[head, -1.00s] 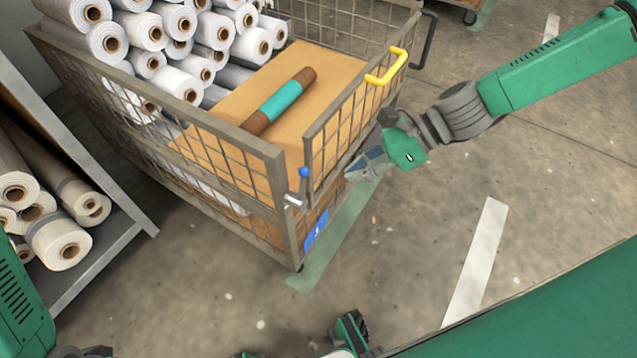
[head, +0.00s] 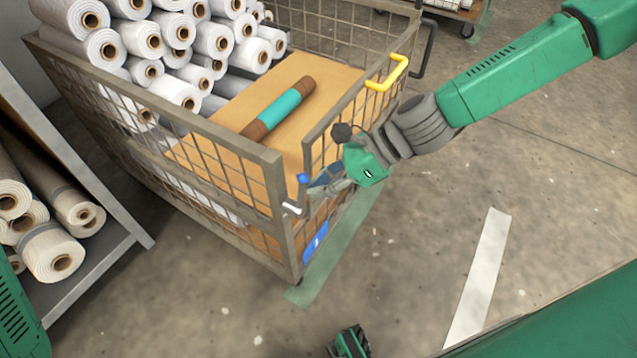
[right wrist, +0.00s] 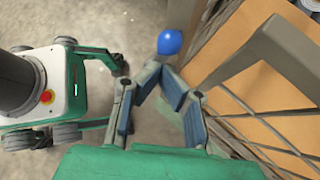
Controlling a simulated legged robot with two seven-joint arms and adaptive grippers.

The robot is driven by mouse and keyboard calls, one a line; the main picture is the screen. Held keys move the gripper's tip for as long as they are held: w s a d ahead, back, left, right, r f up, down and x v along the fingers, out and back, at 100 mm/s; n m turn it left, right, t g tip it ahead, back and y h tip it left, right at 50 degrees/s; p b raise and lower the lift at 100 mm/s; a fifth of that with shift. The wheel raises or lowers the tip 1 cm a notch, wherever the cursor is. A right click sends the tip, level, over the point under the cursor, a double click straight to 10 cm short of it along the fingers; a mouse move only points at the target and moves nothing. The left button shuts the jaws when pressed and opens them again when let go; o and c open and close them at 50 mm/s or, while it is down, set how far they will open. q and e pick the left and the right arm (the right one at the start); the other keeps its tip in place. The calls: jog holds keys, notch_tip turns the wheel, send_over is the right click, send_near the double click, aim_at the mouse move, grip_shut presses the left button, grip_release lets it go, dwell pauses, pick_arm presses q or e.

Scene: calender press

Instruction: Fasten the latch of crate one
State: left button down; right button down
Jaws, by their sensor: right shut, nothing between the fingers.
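The wire-mesh crate (head: 230,135) stands on the floor with a blue label (head: 315,243) low on its near corner. The latch's blue knob (head: 302,179) is at the edge of the side panel with the yellow handle (head: 387,73). A silver latch part (head: 291,208) is on the corner post just below. My right gripper (head: 317,190) is shut and empty, its tips close beside the knob. In the right wrist view the blue knob (right wrist: 169,42) shows just beyond the closed fingertips (right wrist: 165,76); I cannot tell whether they touch. My left gripper is out of view.
White rolls (head: 175,55) and a brown-and-teal roll (head: 280,108) lie in the crate. A rack of rolls (head: 100,270) stands at left. Another cart (head: 455,10) is at the back. The floor right of the crate is clear.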

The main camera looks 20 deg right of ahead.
jog(key=h+p, duration=0.1)
jog(key=s+a+t+p, duration=0.1)
jog(key=shift+a+r+n+h+p, duration=0.1)
jog(key=shift+r+n+h+p, duration=0.2)
jog(key=shift+n+h+p, duration=0.1)
jog(key=shift+w, duration=0.1)
jog(key=shift+w+d+f, duration=0.3)
jog(key=shift+d, duration=0.4)
